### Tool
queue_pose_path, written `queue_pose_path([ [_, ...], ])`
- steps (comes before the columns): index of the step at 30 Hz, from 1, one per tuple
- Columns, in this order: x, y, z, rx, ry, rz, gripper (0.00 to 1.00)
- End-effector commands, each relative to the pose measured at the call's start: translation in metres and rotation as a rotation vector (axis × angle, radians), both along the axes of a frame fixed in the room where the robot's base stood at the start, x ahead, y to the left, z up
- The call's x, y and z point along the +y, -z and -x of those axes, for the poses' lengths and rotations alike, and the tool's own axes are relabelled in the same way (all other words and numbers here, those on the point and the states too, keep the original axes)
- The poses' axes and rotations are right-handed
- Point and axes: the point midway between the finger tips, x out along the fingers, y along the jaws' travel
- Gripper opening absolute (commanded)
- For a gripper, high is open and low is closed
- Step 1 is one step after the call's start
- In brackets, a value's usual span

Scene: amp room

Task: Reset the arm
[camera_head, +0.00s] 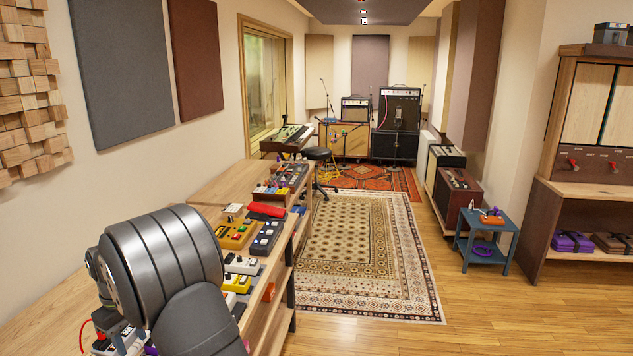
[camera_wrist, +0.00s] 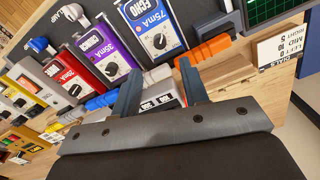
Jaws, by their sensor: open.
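My gripper (camera_wrist: 160,68) is open in the wrist view, its two blue-grey fingers apart above the pedal bench. Nothing is clearly held between them. A labelled pale box (camera_wrist: 160,101) shows between and below the fingers; whether they touch it I cannot tell. A blue ECHO pedal (camera_wrist: 150,38) marked 75mA lies just beyond the fingertips. In the head view my grey arm bends over the bench at lower left, and its links hide the gripper.
Beside the ECHO pedal are a purple pedal (camera_wrist: 108,52) and a red pedal (camera_wrist: 72,76). An orange plug-like piece (camera_wrist: 205,50) lies right of the fingers. A labelled card (camera_wrist: 284,46) stands at right. The rug (camera_head: 365,255) and floor right of the bench are clear.

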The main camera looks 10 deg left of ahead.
Motion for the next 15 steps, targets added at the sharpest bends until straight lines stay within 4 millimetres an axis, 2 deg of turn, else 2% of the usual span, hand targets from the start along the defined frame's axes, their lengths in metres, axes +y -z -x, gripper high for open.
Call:
queue_pose_path([
  [1, 0.000, 0.011, 0.001, 0.002, 0.000, 0.003, 0.41],
  [9, 0.000, 0.065, 0.002, 0.002, -0.036, 0.003, 0.41],
  [15, 0.001, 0.061, 0.002, -0.001, -0.203, -0.001, 0.41],
])
